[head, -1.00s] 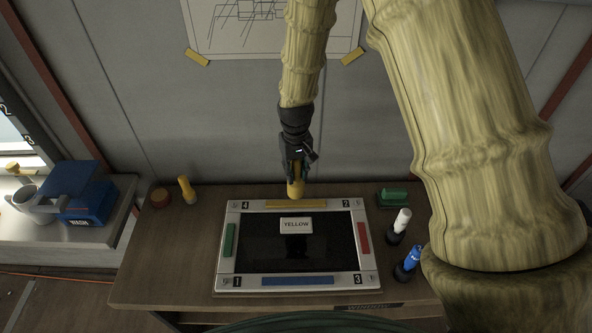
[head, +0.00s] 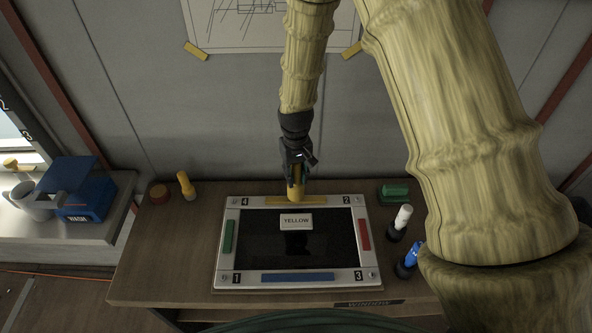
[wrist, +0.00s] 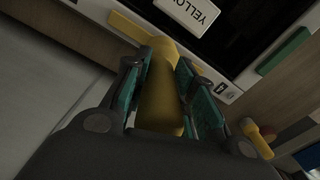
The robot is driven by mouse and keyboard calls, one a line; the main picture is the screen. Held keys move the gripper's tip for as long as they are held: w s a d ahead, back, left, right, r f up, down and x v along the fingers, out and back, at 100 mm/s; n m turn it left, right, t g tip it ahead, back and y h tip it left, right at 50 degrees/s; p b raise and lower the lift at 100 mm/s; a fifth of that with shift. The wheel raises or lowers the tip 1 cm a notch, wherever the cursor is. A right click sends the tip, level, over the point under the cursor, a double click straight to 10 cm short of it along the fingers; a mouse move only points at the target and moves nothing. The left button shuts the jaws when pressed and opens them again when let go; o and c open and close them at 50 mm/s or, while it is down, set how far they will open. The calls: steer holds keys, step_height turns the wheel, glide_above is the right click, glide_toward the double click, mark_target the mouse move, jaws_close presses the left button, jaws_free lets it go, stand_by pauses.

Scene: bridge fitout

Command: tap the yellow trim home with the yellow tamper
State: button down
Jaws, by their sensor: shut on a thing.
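My gripper (head: 297,170) is shut on the yellow tamper (head: 296,187) and points it down over the far side of the frame. In the wrist view the tamper (wrist: 162,90) lies between the finger pads. The yellow trim (head: 316,200) is a flat bar along the far edge of the light grey frame (head: 219,265), between the marks 4 and 2. The tamper's lower end overlaps the middle of the trim in the head view; I cannot tell whether they touch. Part of the trim (wrist: 127,27) shows left of the tamper in the wrist view.
A card reading YELLOW (head: 296,221) lies on the dark panel. Green (head: 229,236), red (head: 364,235) and blue (head: 298,277) trims line the other sides. A yellow-handled tool (head: 186,184) stands left; white (head: 402,218) and blue (head: 411,256) tools and a green block (head: 394,192) stand right.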

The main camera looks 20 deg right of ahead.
step_height(320, 180, down, 3)
steer(key=shift+f+b, duration=0.1)
steer(key=shift+b, duration=0.35)
steer(key=shift+r+p, duration=1.9)
steer(key=shift+r, duration=0.8)
steer(key=shift+d+f, duration=0.1)
steer(key=shift+f, duration=0.05)
